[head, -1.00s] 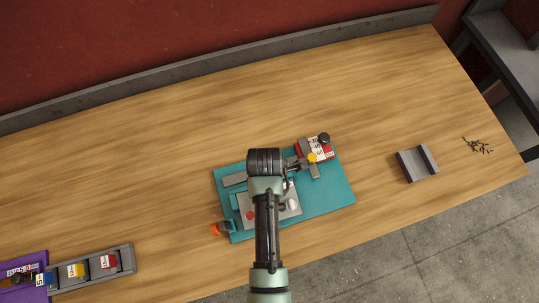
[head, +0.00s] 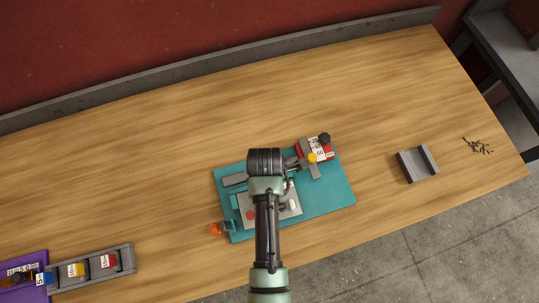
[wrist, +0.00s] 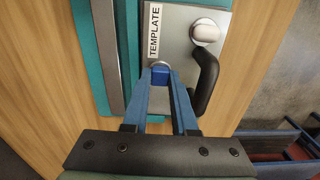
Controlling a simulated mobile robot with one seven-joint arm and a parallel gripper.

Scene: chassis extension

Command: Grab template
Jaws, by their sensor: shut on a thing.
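The template is a light grey plate (wrist: 185,50) labelled "TEMPLATE" in the wrist view. It has a black curved handle (wrist: 207,80) and a white knob (wrist: 205,32). In the head view the plate (head: 271,211) lies on a teal board (head: 335,190), partly hidden under my arm. My gripper (wrist: 160,76) has blue fingers drawn together at the plate, just left of the handle. It is shut on a part of the template; the gripped spot is mostly hidden between the fingertips. My fingers do not show clearly in the head view.
A red box-like part (head: 327,152) with a black knob sits at the board's upper right. A grey bracket (head: 417,164) and several dark screws (head: 478,146) lie farther right. A grey tray (head: 128,258) with coloured blocks is at lower left. The wooden table behind the board is clear.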

